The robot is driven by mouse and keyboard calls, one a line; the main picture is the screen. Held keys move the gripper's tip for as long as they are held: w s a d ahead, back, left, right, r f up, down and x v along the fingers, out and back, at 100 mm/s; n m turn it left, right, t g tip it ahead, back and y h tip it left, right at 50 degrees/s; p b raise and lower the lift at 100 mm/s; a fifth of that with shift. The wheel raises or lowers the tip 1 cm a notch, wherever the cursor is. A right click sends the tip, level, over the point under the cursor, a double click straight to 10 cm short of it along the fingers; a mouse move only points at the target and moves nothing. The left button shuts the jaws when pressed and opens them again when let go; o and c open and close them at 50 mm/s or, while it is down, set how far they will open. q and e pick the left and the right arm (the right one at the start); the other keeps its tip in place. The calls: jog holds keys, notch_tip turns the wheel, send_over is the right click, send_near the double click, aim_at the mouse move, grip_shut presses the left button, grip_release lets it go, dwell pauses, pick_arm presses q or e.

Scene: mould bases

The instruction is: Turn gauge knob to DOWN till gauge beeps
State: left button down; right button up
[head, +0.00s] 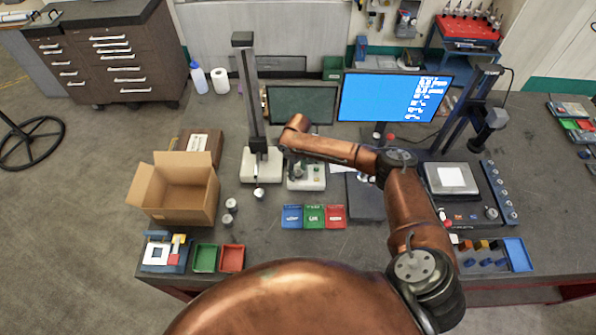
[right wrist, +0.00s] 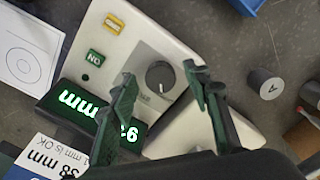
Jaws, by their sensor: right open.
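The gauge (right wrist: 150,40) is a white box with a dark round knob (right wrist: 159,75); a pale line marks the knob's face. Its dark display (right wrist: 72,104) shows glowing digits and "mm", upside down and partly hidden by a finger. A yellow button and a green button lie beside the knob. In the head view the gauge (head: 316,181) stands mid-table, partly covered by my right arm. My right gripper (right wrist: 160,88) is open, its two dark fingers on either side of the knob in the picture; I cannot tell whether they touch it. My left gripper is not in view.
A tall column stand (head: 253,110) is left of the gauge. Blue, green and red trays (head: 314,216) lie in front of it. An open cardboard box (head: 186,199) stands left. A card reading "38 mm" (right wrist: 42,158) and a grey cylinder (right wrist: 265,84) lie near the gauge.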

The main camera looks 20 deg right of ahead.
aim_at(298, 173)
notch_tip(298, 173, up, 12)
dwell(0.6)
dwell(0.4)
